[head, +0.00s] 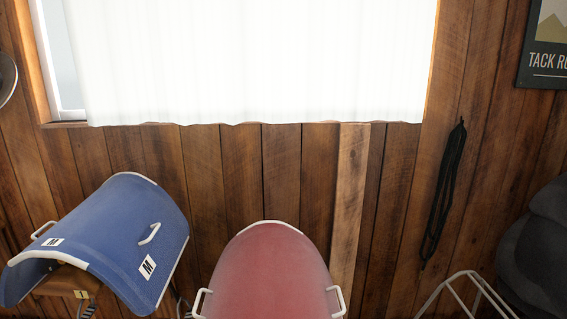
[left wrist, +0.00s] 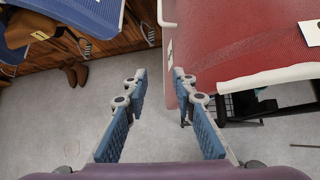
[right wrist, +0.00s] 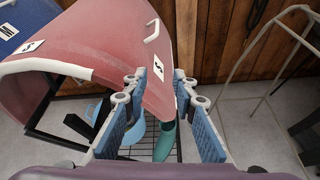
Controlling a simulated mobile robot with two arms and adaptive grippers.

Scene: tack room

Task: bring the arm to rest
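No arm or gripper shows in the head view. The red saddle pad also stands at the bottom middle of the head view (head: 270,270).
A blue saddle pad (head: 120,235) stands at the left. A white wire rack (head: 465,285) and dark padded shape (head: 540,240) are at the right. Brown boots (left wrist: 75,73) stand on the floor. A wire shelf with a teal item (right wrist: 165,140) is under the red pad.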

